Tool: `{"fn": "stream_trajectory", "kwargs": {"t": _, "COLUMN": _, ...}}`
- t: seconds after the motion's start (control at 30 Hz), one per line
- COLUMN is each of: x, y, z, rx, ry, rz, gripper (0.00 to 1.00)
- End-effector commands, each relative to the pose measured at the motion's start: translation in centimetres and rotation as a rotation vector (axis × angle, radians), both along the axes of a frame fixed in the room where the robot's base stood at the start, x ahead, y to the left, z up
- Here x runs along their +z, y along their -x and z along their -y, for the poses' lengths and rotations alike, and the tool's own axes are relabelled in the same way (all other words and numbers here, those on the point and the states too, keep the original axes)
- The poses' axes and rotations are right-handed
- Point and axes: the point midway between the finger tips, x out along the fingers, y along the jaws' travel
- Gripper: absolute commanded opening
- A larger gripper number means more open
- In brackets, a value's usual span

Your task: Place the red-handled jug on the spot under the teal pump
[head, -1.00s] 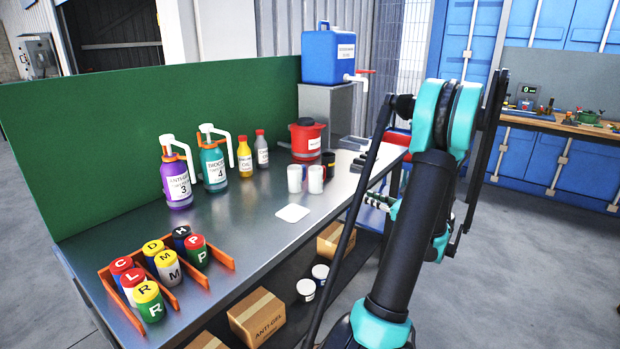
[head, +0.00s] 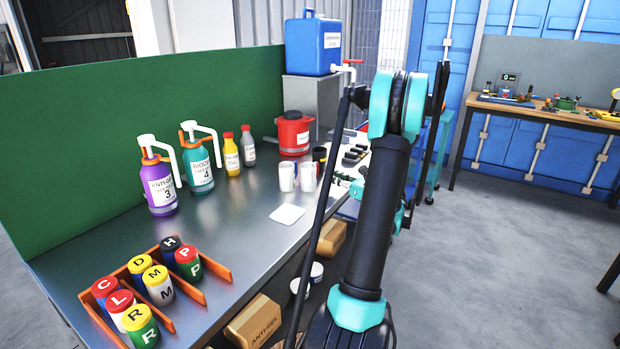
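Two pale jugs stand side by side on the metal bench: a left jug (head: 287,176) and a right jug (head: 307,177). Their handles are too small or hidden to tell which is red. A dark mug (head: 319,156) stands just behind them. The teal pump bottle (head: 200,173), labelled 4, stands near the green back panel with its white spout bent to the right. The bench below the spout looks bare. A white square pad (head: 287,214) lies in front of the jugs. My gripper does not show; my arm rises at the right of the bench.
A purple pump bottle (head: 160,187) stands left of the teal one, a yellow bottle (head: 232,155) right of it. A red container (head: 293,134) is farther back. An orange rack (head: 192,290) with several lettered jars fills the front left. Open floor (head: 500,240) lies to the right.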

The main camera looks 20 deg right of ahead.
Motion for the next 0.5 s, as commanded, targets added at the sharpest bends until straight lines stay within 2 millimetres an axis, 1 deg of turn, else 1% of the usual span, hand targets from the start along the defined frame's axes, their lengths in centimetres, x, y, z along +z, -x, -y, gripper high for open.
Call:
{"fn": "stream_trajectory", "kwargs": {"t": 0.03, "x": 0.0, "y": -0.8, "z": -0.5, "rx": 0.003, "ry": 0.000, "rz": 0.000, "gripper": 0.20}}
{"fn": "stream_trajectory", "kwargs": {"t": 0.13, "x": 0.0, "y": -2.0, "z": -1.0, "rx": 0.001, "ry": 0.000, "rz": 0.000, "gripper": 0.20}}
{"fn": "stream_trajectory", "kwargs": {"t": 0.37, "x": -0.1, "y": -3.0, "z": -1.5, "rx": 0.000, "ry": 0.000, "rz": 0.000, "gripper": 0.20}}
{"fn": "stream_trajectory", "kwargs": {"t": 0.5, "x": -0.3, "y": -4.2, "z": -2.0, "rx": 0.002, "ry": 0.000, "rz": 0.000, "gripper": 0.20}}
